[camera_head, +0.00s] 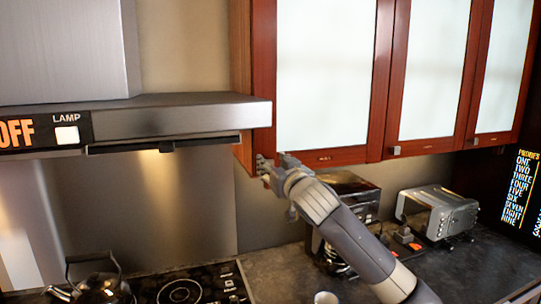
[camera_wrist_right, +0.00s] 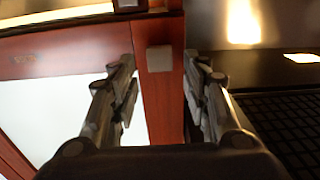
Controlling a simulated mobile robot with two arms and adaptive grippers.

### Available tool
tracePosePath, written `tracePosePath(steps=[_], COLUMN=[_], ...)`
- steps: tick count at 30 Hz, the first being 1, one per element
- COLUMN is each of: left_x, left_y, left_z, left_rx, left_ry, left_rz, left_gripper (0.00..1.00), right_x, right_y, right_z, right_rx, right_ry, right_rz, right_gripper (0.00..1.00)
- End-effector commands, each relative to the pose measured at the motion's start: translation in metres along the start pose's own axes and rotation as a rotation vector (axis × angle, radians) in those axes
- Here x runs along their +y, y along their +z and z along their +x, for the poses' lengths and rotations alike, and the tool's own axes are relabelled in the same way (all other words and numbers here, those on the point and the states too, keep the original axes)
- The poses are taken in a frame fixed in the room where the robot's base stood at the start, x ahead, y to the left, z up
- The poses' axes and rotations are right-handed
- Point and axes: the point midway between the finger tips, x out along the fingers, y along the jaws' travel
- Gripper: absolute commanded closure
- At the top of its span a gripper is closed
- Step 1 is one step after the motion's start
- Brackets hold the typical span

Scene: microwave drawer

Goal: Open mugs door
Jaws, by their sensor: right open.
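The leftmost cabinet door (camera_head: 325,75) has a red-brown wooden frame and a frosted white pane, and looks closed. A small label on its bottom rail is too small to read, so I cannot confirm that it is the mugs door. My right gripper (camera_head: 264,168) is at this door's lower left corner, open and empty. In the right wrist view, its two fingers (camera_wrist_right: 160,75) stand apart on either side of a square grey knob (camera_wrist_right: 159,59) on the wooden frame. I cannot tell whether they touch it. My left gripper is not in view.
The steel range hood (camera_head: 180,118) is close to the left of my right gripper. Below are a kettle (camera_head: 100,284) on the cooktop, a toaster (camera_head: 440,212) and a pale cup (camera_head: 326,297) on the dark counter. Two more closed doors (camera_head: 430,70) continue to the right.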

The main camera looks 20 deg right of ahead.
Motion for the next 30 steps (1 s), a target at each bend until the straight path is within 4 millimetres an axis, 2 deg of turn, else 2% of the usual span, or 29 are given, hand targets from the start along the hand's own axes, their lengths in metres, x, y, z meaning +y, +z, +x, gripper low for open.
tracePosePath(steps=[1, 6, 17, 19, 23, 24, 30], left_x=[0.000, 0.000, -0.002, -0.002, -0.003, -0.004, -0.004], left_y=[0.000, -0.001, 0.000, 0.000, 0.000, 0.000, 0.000], left_z=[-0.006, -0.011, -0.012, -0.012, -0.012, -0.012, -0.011], left_rx=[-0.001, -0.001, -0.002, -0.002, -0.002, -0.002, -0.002], left_ry=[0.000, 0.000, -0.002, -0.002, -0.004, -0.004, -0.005], left_rz=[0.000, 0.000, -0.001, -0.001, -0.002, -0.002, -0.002], left_gripper=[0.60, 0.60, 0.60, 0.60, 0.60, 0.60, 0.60], right_x=[0.000, 0.000, -0.001, -0.001, -0.001, -0.001, 0.000], right_y=[-0.003, -0.002, 0.000, 0.000, 0.000, 0.000, 0.001], right_z=[0.006, 0.019, 0.023, 0.023, 0.023, 0.023, 0.022], right_rx=[-0.001, 0.000, 0.001, 0.001, 0.000, 0.000, 0.001], right_ry=[0.000, 0.000, -0.001, -0.001, -0.001, -0.001, -0.001], right_rz=[0.000, 0.001, 0.000, 0.000, 0.000, 0.000, 0.000], right_gripper=[0.57, 0.57, 0.57, 0.68, 0.97, 1.00, 1.00])
